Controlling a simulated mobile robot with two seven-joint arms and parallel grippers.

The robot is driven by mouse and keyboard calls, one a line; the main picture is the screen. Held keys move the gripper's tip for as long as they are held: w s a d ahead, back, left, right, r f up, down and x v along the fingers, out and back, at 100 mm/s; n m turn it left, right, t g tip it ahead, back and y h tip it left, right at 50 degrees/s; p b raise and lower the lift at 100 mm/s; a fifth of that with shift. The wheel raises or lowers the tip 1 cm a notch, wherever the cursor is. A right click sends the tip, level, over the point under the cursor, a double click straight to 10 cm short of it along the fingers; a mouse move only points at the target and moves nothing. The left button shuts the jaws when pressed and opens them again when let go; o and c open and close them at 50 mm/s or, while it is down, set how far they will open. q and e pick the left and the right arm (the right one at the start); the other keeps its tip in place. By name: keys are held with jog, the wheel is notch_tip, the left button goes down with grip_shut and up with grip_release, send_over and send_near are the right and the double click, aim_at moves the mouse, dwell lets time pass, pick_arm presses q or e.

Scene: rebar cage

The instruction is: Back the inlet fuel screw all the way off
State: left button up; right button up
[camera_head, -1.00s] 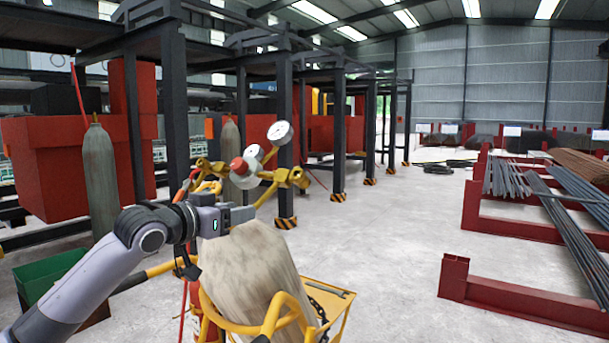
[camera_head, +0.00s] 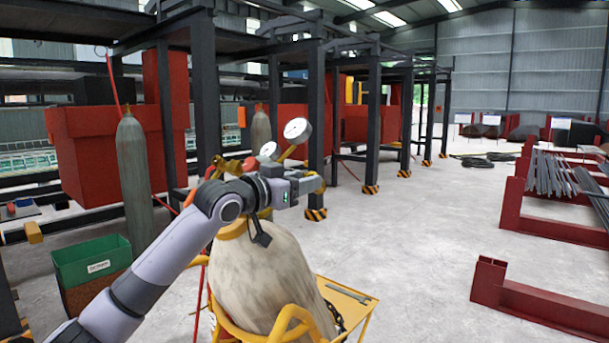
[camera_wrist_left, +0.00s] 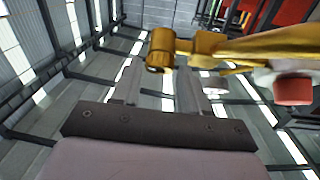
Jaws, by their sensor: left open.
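My left gripper (camera_head: 313,186) is in front of the regulator on the pale cylinder (camera_head: 268,275) in the head view and hides most of its brass fittings. A pressure gauge (camera_head: 297,130) stands clear above the gripper; a second gauge (camera_head: 268,149) shows partly behind my wrist. In the left wrist view the open fingers (camera_wrist_left: 160,82) are spread, with nothing visible held between them. A brass piece with a round end (camera_wrist_left: 162,48) lies at the fingertips; I cannot tell whether they touch. A red knob (camera_wrist_left: 294,90) is to the right. I cannot tell which brass piece is the inlet fuel screw.
The cylinder stands in a yellow trolley (camera_head: 357,300) with a tool on its tray. A green bin (camera_head: 93,264) and a grey cylinder (camera_head: 134,180) stand at left. Dark steel posts (camera_head: 316,120) rise behind. The concrete floor to the right is open, with red racks beyond.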

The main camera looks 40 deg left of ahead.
pick_arm(q)
jog(key=shift+w, duration=0.5)
jog(key=c, duration=0.8)
jog(key=shift+o, duration=0.2)
